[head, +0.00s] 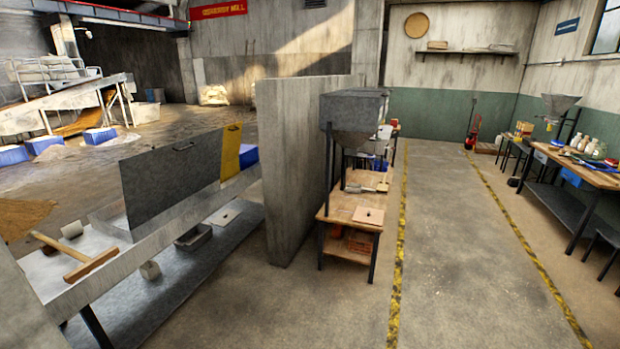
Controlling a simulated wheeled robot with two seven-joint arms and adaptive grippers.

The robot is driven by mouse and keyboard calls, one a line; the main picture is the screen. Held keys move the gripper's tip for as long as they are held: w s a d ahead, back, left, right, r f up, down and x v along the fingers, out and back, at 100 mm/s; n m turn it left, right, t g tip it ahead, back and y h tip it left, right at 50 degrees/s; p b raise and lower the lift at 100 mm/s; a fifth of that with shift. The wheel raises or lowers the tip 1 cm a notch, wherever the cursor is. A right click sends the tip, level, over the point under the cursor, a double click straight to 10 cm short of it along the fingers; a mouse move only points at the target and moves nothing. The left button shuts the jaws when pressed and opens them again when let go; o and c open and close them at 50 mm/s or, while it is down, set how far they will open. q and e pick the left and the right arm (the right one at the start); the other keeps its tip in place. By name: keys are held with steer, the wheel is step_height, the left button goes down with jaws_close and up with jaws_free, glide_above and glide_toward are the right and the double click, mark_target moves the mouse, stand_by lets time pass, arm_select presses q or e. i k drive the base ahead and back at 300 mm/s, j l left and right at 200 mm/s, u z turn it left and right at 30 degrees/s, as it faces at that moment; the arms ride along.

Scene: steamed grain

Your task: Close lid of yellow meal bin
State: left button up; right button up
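A yellow panel (231,152) stands upright at left of centre, behind the low concrete wall. It looks like the raised lid of the yellow meal bin. The bin's body is hidden or cannot be made out. A larger grey panel with a dark handle (170,180) stands upright just left of it and hides part of that area. Neither of my grippers is in view.
A concrete partition (290,165) stands right of the yellow panel. A wooden mallet (75,258) lies on the ledge at left. A workbench (345,215) with a grey hopper (355,110) stands beyond the partition. The floor lane (470,240) at right is clear.

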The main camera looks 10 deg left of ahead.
mark_target(231, 134)
steer(key=i+u, duration=0.1)
steer(key=i, duration=0.7)
steer(key=i+l+u, duration=0.1)
steer(key=i+u, duration=0.25)
steer(key=i, duration=0.55)
steer(key=i+j+u, duration=0.1)
steer(key=i+j, duration=0.15)
steer(key=i, duration=0.2)
steer(key=i+j+u, duration=0.15)
steer(key=i, duration=0.3)
steer(key=i+j, duration=0.15)
steer(key=j, duration=0.15)
steer(key=i+j+z, duration=0.1)
steer(key=j, duration=0.25)
steer(key=i+j, duration=0.35)
steer(key=j, duration=0.3)
steer(key=i+j+z, duration=0.1)
steer(key=j, duration=0.2)
